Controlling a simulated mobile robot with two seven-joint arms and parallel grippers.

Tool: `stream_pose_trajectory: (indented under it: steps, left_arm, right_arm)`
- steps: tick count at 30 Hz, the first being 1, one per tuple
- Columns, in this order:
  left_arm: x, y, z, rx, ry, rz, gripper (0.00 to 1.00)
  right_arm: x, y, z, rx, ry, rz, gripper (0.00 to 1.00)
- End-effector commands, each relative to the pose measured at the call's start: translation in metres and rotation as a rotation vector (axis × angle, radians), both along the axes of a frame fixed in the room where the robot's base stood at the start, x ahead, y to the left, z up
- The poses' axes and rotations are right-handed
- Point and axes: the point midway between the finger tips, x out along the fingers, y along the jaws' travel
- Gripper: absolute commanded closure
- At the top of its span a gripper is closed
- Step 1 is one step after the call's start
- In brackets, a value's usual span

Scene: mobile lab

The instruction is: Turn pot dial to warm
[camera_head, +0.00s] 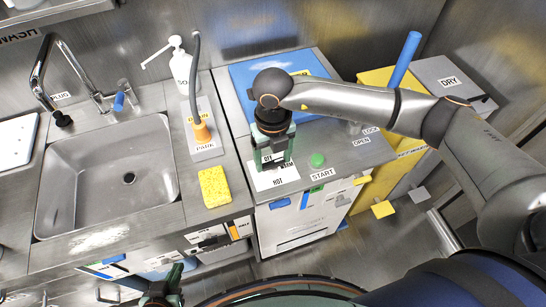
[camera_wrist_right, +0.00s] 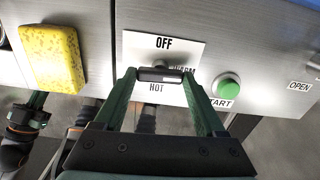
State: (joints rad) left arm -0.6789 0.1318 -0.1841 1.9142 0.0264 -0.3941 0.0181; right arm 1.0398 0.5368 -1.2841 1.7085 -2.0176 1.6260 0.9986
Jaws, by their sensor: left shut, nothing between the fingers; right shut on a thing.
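The pot dial (camera_wrist_right: 160,75) is a small dark knob on a white label plate (camera_wrist_right: 135,50) on the steel counter. The plate reads OFF above the dial and HOT below it. The WARM label on the right is partly hidden by a finger. My right gripper (camera_wrist_right: 159,76) is shut on the dial, with one green finger at each end. In the head view the right gripper (camera_head: 272,158) points down over the plate and hides the dial. The dial's pointer direction cannot be told. My left gripper (camera_head: 168,285) is low at the bottom left, shut and empty, away from the dial.
A green START button (camera_head: 317,160) is just right of the plate. A yellow sponge (camera_head: 214,186) lies to its left, beside the sink (camera_head: 105,185). A blue panel (camera_head: 245,72) is behind my right gripper. A yellow bin (camera_head: 385,78) stands at the right.

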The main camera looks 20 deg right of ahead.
Motion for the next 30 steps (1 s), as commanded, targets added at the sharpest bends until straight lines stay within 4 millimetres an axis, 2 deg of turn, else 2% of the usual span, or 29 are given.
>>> stream_pose_trajectory:
  steps: [20,21,27,30]
  left_arm:
    - [0.0000,-0.0001,-0.0011,0.000,0.000,0.000,1.00]
    - [0.0000,-0.0001,-0.0011,0.000,0.000,0.000,1.00]
    - [0.0000,-0.0002,-0.0011,0.000,0.000,0.000,1.00]
    - [0.0000,-0.0002,-0.0011,-0.001,0.000,0.001,1.00]
  right_arm:
    - [0.0006,-0.0004,0.0011,-0.002,-0.002,-0.062,0.83]
    - [0.0006,-0.0004,0.0011,-0.002,-0.002,-0.062,0.24]
    - [0.0004,-0.0003,0.0007,-0.001,-0.001,-0.061,0.02]
    - [0.0003,-0.0003,0.0005,-0.001,-0.001,-0.061,0.00]
